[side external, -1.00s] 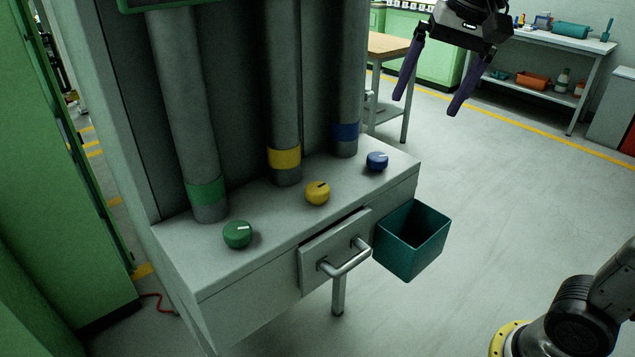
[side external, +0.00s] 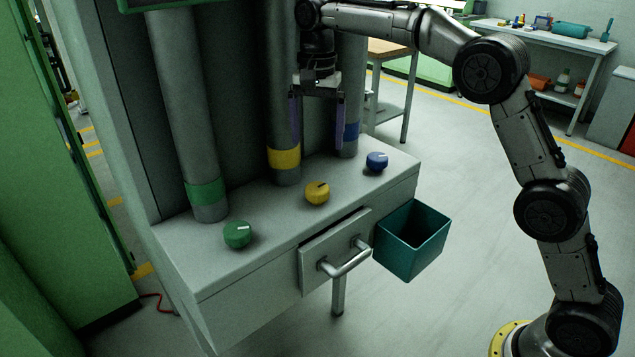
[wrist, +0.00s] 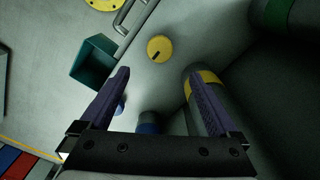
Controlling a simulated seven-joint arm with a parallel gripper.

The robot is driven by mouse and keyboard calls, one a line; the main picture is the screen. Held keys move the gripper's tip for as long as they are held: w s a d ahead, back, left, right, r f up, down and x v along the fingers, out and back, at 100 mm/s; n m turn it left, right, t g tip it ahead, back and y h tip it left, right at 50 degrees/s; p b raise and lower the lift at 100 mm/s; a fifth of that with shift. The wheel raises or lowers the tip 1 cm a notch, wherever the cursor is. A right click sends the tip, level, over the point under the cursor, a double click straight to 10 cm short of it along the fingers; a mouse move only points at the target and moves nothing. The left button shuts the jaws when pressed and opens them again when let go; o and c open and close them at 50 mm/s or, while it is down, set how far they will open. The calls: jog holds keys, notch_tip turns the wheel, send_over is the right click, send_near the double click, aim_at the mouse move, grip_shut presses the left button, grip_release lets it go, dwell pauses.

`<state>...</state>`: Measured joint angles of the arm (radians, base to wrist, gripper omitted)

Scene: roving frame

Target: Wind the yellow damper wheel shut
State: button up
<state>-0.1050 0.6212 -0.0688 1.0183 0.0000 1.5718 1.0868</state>
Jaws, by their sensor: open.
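The yellow damper wheel (side external: 317,192) is a small round knob with a dark mark, on the grey bench top in front of the yellow-banded pipe. In the wrist view the yellow wheel (wrist: 160,48) lies beyond the fingertips, between their lines, with its dark mark slanting. My gripper (side external: 318,147) is open and empty, pointing down above the wheel and apart from it. In the wrist view its two purple fingers (wrist: 160,73) are spread wide. The yellow-banded pipe (side external: 284,158) stands behind the wheel and partly behind the left finger.
A green knob (side external: 237,234) and a blue knob (side external: 377,161) flank the yellow one. Green-banded (side external: 207,190) and blue-banded (side external: 345,132) pipes rise behind. A drawer handle (side external: 345,262) and a teal bin (side external: 411,241) project from the bench front.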

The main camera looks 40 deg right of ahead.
aim_at(317, 187)
notch_tip(317, 187, down, 12)
jog(key=shift+f, duration=0.1)
dwell(0.5)
jog(key=c, duration=1.4)
jog(key=shift+o, duration=0.2)
